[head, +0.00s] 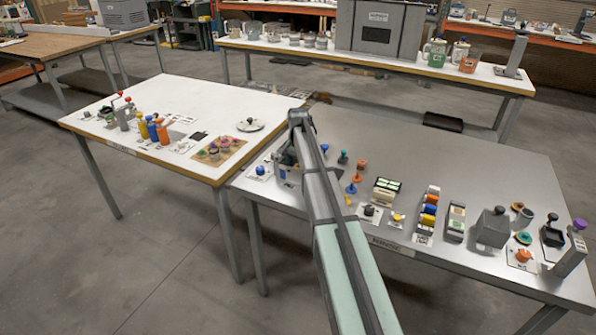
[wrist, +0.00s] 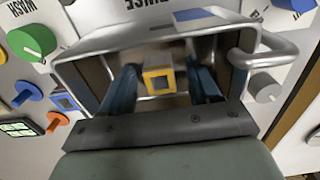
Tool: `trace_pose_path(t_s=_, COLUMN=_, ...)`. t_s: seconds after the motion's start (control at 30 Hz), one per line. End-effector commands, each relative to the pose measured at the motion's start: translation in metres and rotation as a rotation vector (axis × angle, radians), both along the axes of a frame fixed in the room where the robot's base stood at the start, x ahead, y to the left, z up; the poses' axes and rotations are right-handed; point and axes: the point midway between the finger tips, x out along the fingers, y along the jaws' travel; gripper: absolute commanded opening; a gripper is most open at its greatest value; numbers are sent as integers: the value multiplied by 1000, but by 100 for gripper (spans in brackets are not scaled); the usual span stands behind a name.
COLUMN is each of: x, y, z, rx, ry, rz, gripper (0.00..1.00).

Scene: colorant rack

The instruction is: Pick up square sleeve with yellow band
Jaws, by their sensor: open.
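The square sleeve with the yellow band (wrist: 160,91) is in the middle of the wrist view, with a dark square opening. It sits inside a grey metal tray or basket (wrist: 150,41) with looped handles at its sides. My gripper (wrist: 161,72) reaches into this container. Its two blue fingers are open, one to the left and one to the right of the sleeve, with visible gaps. In the head view my gripper (head: 290,155) is over the left end of the grey table, and my arm hides most of the container and the sleeve.
A green knob (wrist: 32,42), blue and orange knobs stand left of the container in the wrist view. A grey knob (wrist: 264,88) is on its right. Small racks and parts line the grey table (head: 440,150) to the right. The white table (head: 190,95) adjoins on the left.

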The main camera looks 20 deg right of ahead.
Motion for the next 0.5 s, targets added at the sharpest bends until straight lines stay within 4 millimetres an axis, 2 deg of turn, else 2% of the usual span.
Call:
trace_pose_path(t_s=0.23, x=0, y=0, z=-2, rx=0, ry=0, rz=0, gripper=62)
trace_pose_path(t_s=0.5, x=0, y=0, z=-2, rx=0, ry=0, rz=0, gripper=36)
